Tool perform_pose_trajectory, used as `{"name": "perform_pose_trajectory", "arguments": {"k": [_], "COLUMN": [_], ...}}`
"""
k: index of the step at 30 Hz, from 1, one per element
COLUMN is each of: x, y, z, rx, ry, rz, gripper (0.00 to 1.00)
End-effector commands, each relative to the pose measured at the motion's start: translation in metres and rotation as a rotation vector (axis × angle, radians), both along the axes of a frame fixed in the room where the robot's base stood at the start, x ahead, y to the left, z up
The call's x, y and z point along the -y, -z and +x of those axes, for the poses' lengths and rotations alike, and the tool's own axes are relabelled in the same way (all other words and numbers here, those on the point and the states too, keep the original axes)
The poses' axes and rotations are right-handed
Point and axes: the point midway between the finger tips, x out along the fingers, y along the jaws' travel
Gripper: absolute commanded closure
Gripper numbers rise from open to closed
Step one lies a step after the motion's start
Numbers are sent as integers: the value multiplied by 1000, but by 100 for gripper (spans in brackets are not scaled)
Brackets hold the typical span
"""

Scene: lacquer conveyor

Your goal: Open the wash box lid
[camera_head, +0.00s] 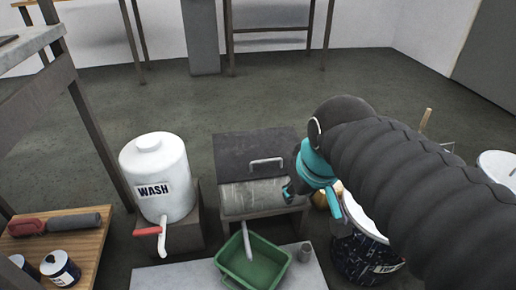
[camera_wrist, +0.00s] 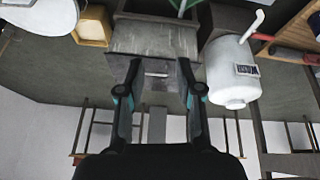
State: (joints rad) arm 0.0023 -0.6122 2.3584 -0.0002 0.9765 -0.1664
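The lid looks shut and has a pale bar handle (camera_head: 267,163). My gripper (camera_head: 313,200) is to the right of the box, with its teal fingers apart. In the wrist view my gripper (camera_wrist: 158,66) is open and empty. The handle (camera_wrist: 157,74) shows between its fingers there, and the box's grey part (camera_wrist: 155,38) lies beyond. I cannot tell the gap between the fingers and the handle.
A white WASH container (camera_head: 160,180) with a red tap stands left of the box. A dark speckled bucket (camera_head: 362,262) is on the right. A wooden bench (camera_head: 75,235) is at left.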

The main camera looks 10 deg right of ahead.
Motion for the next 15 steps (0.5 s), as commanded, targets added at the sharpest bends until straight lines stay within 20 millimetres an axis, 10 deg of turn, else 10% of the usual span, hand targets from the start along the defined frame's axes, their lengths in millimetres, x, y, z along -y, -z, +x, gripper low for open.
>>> {"name": "perform_pose_trajectory", "arguments": {"k": [15], "x": [-2], "y": [-50], "z": [155], "rx": [-276], "ry": [-615], "rz": [-173], "gripper": [65]}}
